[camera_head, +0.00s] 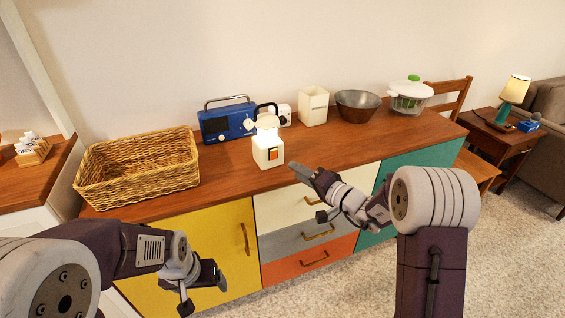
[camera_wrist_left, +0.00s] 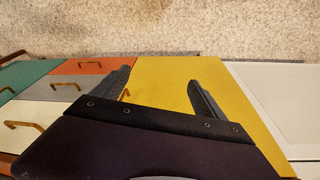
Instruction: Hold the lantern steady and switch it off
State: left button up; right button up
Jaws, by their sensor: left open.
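The lantern (camera_head: 261,158) stands upright on the wooden counter, near the middle of its front edge.
A wicker basket (camera_head: 140,178) stands left on the counter. A blue radio (camera_head: 226,124) is close behind the lantern. A white canister (camera_head: 313,106), dark bowl (camera_head: 357,105) and salad spinner (camera_head: 409,97) line the back right. The counter right of the lantern is clear.

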aim_at(263, 133)
pick_arm(q)
jog(key=w+d+r+t, duration=0.2)
jog(key=w+r, duration=0.3)
jog(key=w, duration=0.3)
jog(key=w+d+r+n+t+h, duration=0.1)
jog(key=w+d+r+t, duration=0.1)
jog(key=w+r+t, duration=0.2)
jog(key=w+d+r+n+t, duration=0.1)
jog(key=w+r+t, duration=0.2)
jog(key=w+r, duration=0.5)
jog(key=shift+w+d, duration=0.2)
jog(key=shift+w, duration=0.8)
jog(key=shift+w+d, duration=0.2)
jog(key=shift+w, duration=0.75)
jog(key=w+d+r+m+t+h, duration=0.1)
jog(key=w+d+m+h, duration=0.1)
jog(key=w+d, duration=0.1)
jog(key=w+d+r+m+t+h, duration=0.1)
jog(key=w+d+m+t, duration=0.1)
jog(key=w+d, duration=0.1)
jog(key=w+d+r+m+t+h, duration=0.1)
jog(key=w+d+m+t+h, duration=0.1)
jog(key=w+d+m, duration=0.1)
jog(key=shift+w+r+h, duration=0.2)
jog(key=shift+w+h, duration=0.1)
jog(key=shift+w, duration=0.2)
jog(key=shift+r, duration=0.1)
jog(key=x, duration=0.9)
jog(key=shift+c, duration=0.3)
